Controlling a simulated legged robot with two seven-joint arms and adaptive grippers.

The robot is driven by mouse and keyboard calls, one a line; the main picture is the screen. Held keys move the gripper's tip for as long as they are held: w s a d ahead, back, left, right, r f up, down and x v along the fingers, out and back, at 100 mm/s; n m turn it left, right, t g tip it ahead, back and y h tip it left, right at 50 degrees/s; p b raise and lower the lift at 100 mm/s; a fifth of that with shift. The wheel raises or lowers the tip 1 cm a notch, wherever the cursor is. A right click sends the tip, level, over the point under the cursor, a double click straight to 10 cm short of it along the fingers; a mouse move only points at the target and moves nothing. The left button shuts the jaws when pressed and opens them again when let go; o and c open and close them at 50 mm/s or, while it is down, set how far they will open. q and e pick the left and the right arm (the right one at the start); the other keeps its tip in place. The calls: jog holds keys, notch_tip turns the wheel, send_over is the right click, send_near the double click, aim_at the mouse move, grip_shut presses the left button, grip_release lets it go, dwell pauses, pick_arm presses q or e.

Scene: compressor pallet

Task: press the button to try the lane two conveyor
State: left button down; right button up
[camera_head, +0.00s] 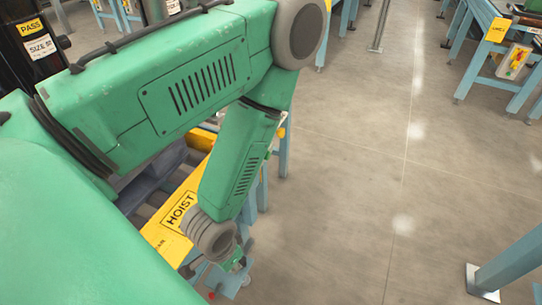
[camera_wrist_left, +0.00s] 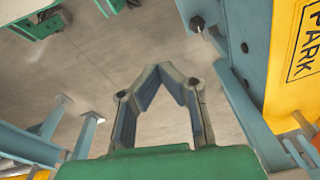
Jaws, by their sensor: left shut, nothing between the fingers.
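My left arm reaches in from the left in the head view, over a yellow beam marked HOIST (camera_head: 172,222). My left gripper (camera_head: 237,264) hangs low beside that beam, partly hidden by its own wrist. In the left wrist view the left gripper (camera_wrist_left: 166,70) has its fingertips together with nothing between them.
A small red spot (camera_head: 211,295) shows below the gripper. A blue post with a foot plate (camera_head: 482,283) stands at the lower right. The grey floor (camera_head: 350,180) between is clear. A yellow panel marked PARK (camera_wrist_left: 297,50) and blue steelwork stand close in the wrist view.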

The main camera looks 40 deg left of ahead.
pick_arm(q)
jog(key=w+n+t+y+b, duration=0.4)
jog(key=w+n+t+b, duration=0.25)
jog(key=w, duration=1.45)
jog(key=w+d+r+n+y+b, duration=0.2)
jog(key=w+r+n+y+b, duration=0.3)
jog(key=w+r+n+y, duration=0.3)
jog(key=r+n, duration=0.1)
jog(key=n, duration=0.2)
jog(key=shift+w+d+r, duration=0.15)
jog(key=shift+w+r, duration=0.05)
